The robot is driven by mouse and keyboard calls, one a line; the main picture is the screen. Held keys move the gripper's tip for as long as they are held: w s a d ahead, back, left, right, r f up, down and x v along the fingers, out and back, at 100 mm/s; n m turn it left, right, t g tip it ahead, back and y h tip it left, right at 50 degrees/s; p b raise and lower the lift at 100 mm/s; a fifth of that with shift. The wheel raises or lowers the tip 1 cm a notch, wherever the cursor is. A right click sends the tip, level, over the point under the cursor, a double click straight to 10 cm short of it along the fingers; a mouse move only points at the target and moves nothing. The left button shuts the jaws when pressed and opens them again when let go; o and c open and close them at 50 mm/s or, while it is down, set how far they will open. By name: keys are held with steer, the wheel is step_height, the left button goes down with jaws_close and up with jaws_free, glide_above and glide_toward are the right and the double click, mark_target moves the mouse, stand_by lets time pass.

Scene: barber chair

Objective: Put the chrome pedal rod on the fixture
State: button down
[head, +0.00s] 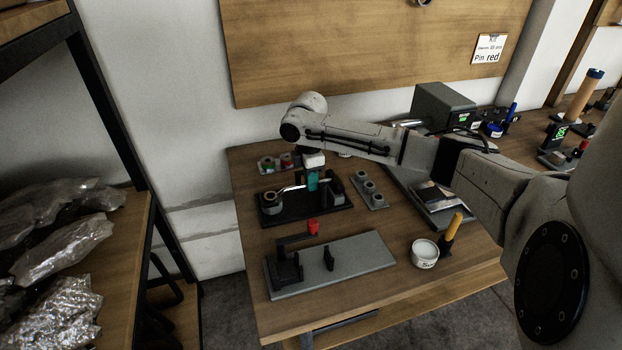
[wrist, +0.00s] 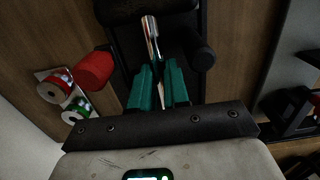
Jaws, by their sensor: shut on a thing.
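My gripper (head: 313,181) has teal fingers, which also show in the wrist view (wrist: 161,88). They are shut on the chrome pedal rod (head: 292,188), a thin shiny bar. I cannot tell whether the rod touches the base. In front lies a grey plate (head: 360,258) with black brackets and a red-tipped lever (head: 313,227).
A grey strip with several round sockets (head: 370,190) stands right of the black base. A white tub (head: 424,253) and a yellow-handled tool (head: 453,227) stand at the front right. Small spools (head: 287,161) are behind. A shelf with plastic bags (head: 60,235) is at the left.

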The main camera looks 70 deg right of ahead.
steer(key=c, duration=1.4)
jaws_free()
steer(key=shift+f, duration=0.1)
step_height(320, 180, up, 12)
steer(key=shift+w+a, duration=0.15)
